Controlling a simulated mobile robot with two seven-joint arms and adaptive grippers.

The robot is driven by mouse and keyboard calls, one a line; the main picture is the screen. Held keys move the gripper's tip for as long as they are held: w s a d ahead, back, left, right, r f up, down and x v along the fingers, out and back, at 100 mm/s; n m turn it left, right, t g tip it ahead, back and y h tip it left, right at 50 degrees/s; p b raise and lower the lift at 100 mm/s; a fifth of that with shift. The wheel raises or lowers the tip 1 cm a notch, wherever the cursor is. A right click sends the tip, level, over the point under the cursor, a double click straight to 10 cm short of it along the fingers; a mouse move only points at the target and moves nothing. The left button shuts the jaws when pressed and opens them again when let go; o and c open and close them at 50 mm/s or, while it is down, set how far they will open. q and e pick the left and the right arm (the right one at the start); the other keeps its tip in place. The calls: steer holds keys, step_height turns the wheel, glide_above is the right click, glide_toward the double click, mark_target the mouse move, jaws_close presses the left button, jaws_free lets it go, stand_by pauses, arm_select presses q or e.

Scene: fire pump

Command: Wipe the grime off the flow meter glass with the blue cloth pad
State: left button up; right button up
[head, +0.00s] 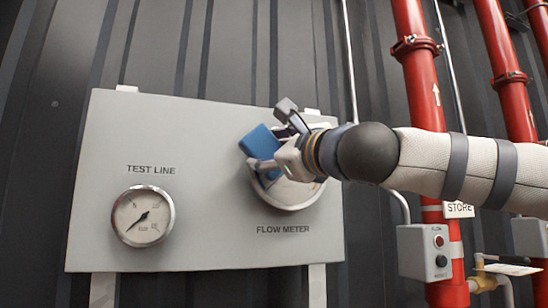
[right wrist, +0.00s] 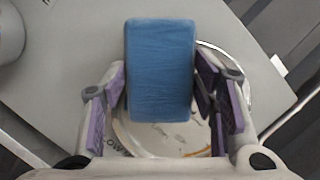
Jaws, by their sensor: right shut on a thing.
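The blue cloth pad (head: 262,146) is held in my right gripper (head: 277,150), in front of the flow meter (head: 288,196) on the grey panel. In the right wrist view the pad (right wrist: 160,70) sits between the two purple-lined fingers (right wrist: 162,95), covering part of the round glass. The lower part of the flow meter glass (right wrist: 165,140) shows below the pad, with some brownish marks on it. I cannot tell whether the pad touches the glass. My left gripper is not in view.
The grey panel (head: 105,220) also carries the test line gauge (head: 143,216) at lower left. Red pipes (head: 425,90) run up the wall on the right.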

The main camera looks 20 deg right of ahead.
steer(key=d, duration=1.1)
steer(key=shift+w+d+f, duration=0.2)
steer(key=shift+w+f, duration=0.05)
steer(key=shift+s, duration=0.1)
steer(key=shift+s, duration=2.95)
steer(key=shift+s+r, duration=0.1)
steer(key=shift+s+d, duration=0.1)
steer(key=shift+s, duration=1.25)
